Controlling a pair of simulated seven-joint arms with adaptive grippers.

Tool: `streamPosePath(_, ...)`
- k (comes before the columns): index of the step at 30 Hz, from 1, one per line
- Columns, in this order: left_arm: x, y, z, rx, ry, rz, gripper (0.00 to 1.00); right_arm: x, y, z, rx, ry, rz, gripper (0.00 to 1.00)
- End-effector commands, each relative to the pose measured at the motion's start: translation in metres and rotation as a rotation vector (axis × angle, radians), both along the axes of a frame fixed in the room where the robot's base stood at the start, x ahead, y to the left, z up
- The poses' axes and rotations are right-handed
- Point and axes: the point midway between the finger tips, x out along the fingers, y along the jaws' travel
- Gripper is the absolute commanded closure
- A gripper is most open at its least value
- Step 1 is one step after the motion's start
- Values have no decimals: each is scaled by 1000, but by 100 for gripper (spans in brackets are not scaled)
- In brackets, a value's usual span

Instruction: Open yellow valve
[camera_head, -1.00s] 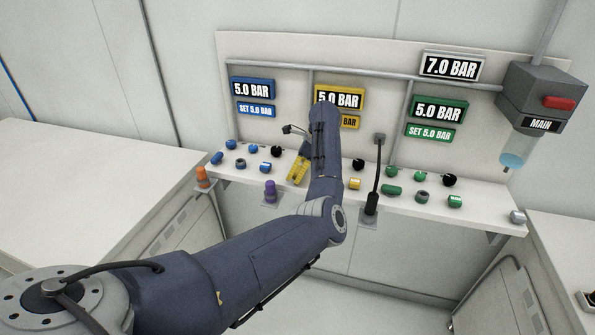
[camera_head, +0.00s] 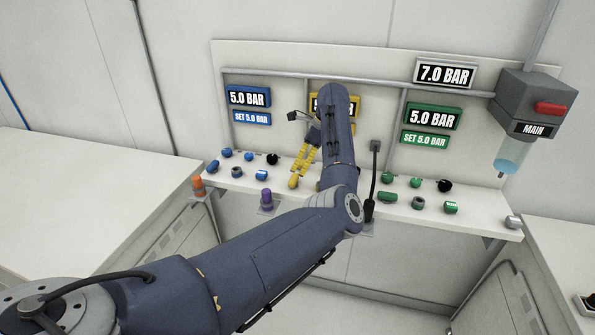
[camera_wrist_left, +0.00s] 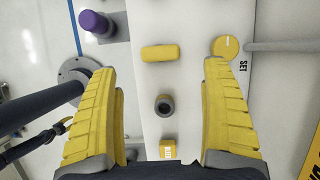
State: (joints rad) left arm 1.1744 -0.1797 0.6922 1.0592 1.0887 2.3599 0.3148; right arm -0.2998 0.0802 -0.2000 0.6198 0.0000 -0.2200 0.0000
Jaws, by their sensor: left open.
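My left gripper (camera_head: 298,174) reaches over the middle of the panel shelf, pointing down; its yellow fingers partly show beside my arm. In the left wrist view my left gripper (camera_wrist_left: 160,66) is open and empty, fingers wide apart. Between and beyond its fingertips is a yellow oblong handle (camera_wrist_left: 160,52), which looks like the yellow valve. It lies crosswise in the picture; I see no contact with it. A grey ring port (camera_wrist_left: 164,105) and a small yellow labelled piece (camera_wrist_left: 167,149) lie between the fingers. A round yellow SET knob (camera_wrist_left: 226,47) is near the right fingertip.
Purple (camera_head: 267,199) and orange (camera_head: 198,184) plugs stand along the shelf's front. Blue parts (camera_head: 236,172) are left of the gripper, green parts (camera_head: 387,197) right of it. My arm hides part of the yellow section.

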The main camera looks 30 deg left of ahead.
Motion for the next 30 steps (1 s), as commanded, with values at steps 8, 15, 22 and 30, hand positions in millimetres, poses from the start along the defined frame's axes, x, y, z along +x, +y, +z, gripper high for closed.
streamPosePath(8, 3, -11, 27, -1, 0, -1, 18, 0, 0, 0, 0, 0, 0, 56)
streamPosePath(15, 4, -13, 33, -1, 1, -1, 18, 0, 0, 0, 0, 0, 0, 56)
streamPosePath(22, 4, -13, 33, 0, 1, -1, 18, 0, 0, 0, 0, 0, 0, 56)
streamPosePath(30, -5, 4, 27, 61, 27, -11, 18, 0, 1, 0, 1, 0, 0, 56)
